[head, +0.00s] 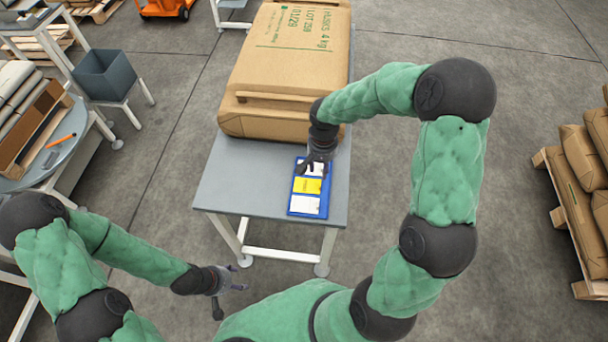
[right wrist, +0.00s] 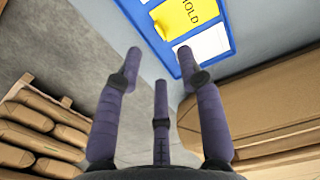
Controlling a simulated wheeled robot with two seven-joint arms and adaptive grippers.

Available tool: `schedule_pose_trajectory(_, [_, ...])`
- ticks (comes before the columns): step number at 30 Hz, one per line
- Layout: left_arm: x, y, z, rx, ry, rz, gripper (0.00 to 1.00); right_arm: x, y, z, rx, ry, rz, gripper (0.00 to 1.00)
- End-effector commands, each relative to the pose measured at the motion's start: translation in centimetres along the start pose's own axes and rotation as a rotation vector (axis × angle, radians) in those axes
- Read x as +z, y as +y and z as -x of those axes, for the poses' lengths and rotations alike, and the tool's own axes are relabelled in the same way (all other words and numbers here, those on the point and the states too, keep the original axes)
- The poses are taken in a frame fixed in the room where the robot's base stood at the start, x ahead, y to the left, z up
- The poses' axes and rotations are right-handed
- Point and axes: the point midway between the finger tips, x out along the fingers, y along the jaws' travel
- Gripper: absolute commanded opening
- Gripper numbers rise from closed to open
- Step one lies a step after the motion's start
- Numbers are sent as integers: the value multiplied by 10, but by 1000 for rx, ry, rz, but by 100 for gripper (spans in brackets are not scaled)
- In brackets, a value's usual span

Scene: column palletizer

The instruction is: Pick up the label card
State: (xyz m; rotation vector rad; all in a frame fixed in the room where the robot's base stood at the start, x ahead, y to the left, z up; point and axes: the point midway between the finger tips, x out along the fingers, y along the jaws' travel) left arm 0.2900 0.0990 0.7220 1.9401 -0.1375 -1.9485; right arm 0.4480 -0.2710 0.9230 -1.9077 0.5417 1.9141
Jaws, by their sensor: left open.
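A blue board (head: 293,208) lies flat on the grey table and carries a yellow card (head: 307,185) between two white cards, the near one (head: 305,204) and the far one (head: 317,168). The yellow card (right wrist: 186,17) reads "HOLD" in the right wrist view. Which one is the label card I cannot tell. My right gripper (head: 314,168) is over the far part of the board and partly hides the far white card. In the right wrist view its fingers (right wrist: 160,62) are spread and empty. My left gripper (head: 229,297) is open and empty, off the table's near left side.
A large brown sack (head: 285,75) lies on the table (head: 240,180) behind the board. A pallet (head: 555,215) with several sacks stands at the right. A round-topped table (head: 80,125) and a grey bin (head: 105,76) are at the left. The table's front left is clear.

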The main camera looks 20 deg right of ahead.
Motion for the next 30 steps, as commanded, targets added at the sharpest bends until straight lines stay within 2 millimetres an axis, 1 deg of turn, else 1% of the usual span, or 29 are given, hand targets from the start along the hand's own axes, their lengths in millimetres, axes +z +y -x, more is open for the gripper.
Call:
schedule_pose_trajectory(5, [1, -2, -6, 0, -2, 0, 60, 1, 0, -21, 2, -4, 1, 39])
schedule_pose_trajectory(9, [1, -4, -11, 0, -2, 0, 60, 0, 1, -43, 2, -4, 1, 39])
schedule_pose_trajectory(17, [0, -6, -16, 0, -1, 0, 60, -3, 2, -65, 0, -3, 0, 39])
schedule_pose_trajectory(22, [0, -8, -23, 0, -1, 0, 60, -10, 6, -90, 1, -4, 0, 39])
schedule_pose_trajectory(24, [0, -9, -26, 0, -1, 0, 60, -10, 5, -98, 0, -3, 1, 39])
schedule_pose_trajectory(27, [-1, -10, -27, 0, -1, 0, 60, -10, 5, -105, 0, -2, 1, 39])
schedule_pose_trajectory(30, [-1, -10, -27, 0, -1, 0, 60, -10, 5, -107, -1, -1, 1, 39])
